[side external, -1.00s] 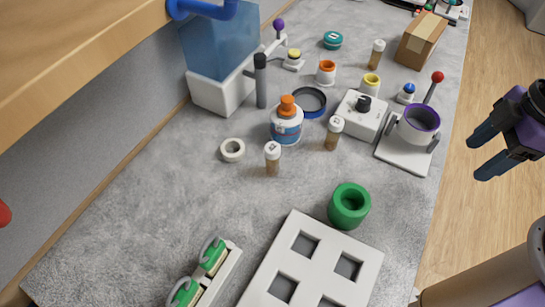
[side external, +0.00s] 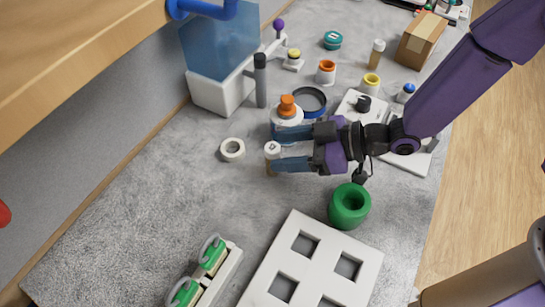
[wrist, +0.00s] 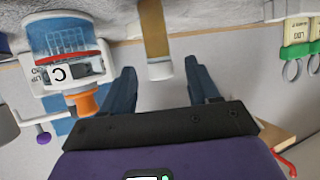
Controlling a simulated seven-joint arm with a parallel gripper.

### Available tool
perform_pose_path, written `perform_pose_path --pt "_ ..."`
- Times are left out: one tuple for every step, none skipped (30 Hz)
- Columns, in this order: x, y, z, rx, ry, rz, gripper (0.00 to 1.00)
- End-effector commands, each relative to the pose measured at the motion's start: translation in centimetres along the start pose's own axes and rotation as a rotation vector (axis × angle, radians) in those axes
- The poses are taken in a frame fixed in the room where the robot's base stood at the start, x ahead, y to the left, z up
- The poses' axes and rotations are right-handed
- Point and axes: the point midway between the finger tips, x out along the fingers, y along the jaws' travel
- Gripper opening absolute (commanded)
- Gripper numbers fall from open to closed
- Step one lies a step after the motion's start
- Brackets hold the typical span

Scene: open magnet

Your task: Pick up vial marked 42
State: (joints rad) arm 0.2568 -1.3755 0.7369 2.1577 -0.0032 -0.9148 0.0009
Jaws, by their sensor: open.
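A brown vial with a white cap (side external: 272,148) stands on the grey bench; its cap mark is too small to read. My gripper (side external: 282,150) is low and level, coming from the right, with its two blue fingers apart. The lower finger overlaps the vial's body in the side view. In the wrist view the picture is upside down, and the vial (wrist: 155,35) shows between the open fingers (wrist: 160,68); I cannot tell whether they touch it. Another white-capped vial (side external: 377,50) stands far back. A third one seen earlier is hidden behind my gripper.
An orange-capped bottle (side external: 287,112) is close beside the upper finger; it also shows in the wrist view (wrist: 68,45). A white tape roll (side external: 232,149) lies left of the vial. A green cup (side external: 349,206) and white block with square holes (side external: 345,245) are nearer the camera.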

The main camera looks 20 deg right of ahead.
Motion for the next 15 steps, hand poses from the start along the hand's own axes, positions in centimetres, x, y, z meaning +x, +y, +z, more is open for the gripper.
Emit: perform_pose_path --pt "0.2 0.0 0.0 0.000 0.008 0.000 0.60" --pt "0.3 -0.1 0.0 0.000 0.012 -0.001 0.60" --pt "0.5 -0.1 0.0 0.000 0.016 -0.001 0.60" --pt "0.7 -0.1 -0.1 0.000 0.018 -0.001 0.60" --pt "0.9 -0.1 -0.1 0.000 0.019 -0.001 0.60" --pt "1.2 -0.1 -0.1 0.000 0.018 -0.001 0.60" --pt "1.5 -0.1 -0.1 0.000 0.018 -0.001 0.60" --pt "1.9 -0.1 -0.1 0.000 0.018 -0.001 0.60" --pt "2.3 -0.1 -0.1 0.000 0.019 0.000 0.60" --pt "2.7 -0.1 -0.1 0.000 0.019 0.000 0.60" --pt "3.0 -0.1 -0.1 0.000 0.017 0.000 0.60" --pt "3.5 -0.1 -0.1 0.000 0.017 0.000 0.60" --pt "3.8 -0.1 -0.1 0.000 0.018 -0.001 0.60" --pt "4.1 -0.1 -0.1 0.000 0.018 -0.001 0.60" --pt "4.4 -0.1 -0.1 0.000 0.017 -0.001 0.60"
